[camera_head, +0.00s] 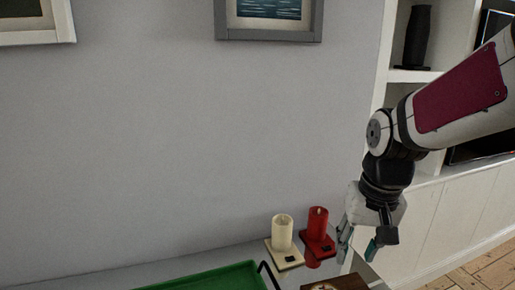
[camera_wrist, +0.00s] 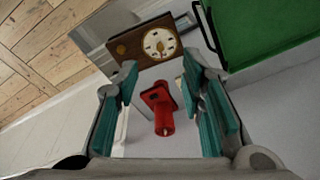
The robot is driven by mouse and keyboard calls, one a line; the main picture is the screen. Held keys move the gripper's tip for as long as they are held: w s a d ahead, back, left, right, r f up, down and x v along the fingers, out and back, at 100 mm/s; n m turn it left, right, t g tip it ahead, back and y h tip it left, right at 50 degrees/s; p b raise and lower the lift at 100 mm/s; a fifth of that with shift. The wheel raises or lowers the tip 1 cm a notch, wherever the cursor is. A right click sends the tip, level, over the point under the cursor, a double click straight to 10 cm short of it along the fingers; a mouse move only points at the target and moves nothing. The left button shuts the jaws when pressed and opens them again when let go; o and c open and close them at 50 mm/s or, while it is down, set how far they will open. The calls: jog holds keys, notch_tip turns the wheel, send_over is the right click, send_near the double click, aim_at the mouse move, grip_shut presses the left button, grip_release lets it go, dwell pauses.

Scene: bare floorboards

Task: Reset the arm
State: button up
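My gripper (camera_head: 358,249) hangs pointing down at the right end of the table in the head view, to the right of a red candle (camera_head: 317,222). In the wrist view its teal-padded fingers (camera_wrist: 160,88) are spread apart, so it is open. The red candle on its red square base (camera_wrist: 163,120) shows in the gap between the fingers, but neither finger appears to hold it. In the head view the candle stands upright on the table, apart from the fingers.
A cream candle (camera_head: 282,234) on a pale base stands left of the red one. A green tray (camera_head: 215,278) with a dark handle and a wooden clock-like box (camera_wrist: 125,47) lie on the grey table. A wall is behind; white shelves (camera_head: 415,76) with a dark vase (camera_head: 417,38) stand right.

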jog(key=s+r+n+t, duration=0.1)
jog(key=s+r, duration=0.1)
jog(key=s, duration=0.6)
jog(key=s+r+n+t, duration=0.1)
jog(key=s+r, duration=0.2)
jog(key=s, duration=0.5)
jog(key=shift+s+d+r, duration=0.15)
jog(key=shift+d, duration=0.05)
dwell(0.4)
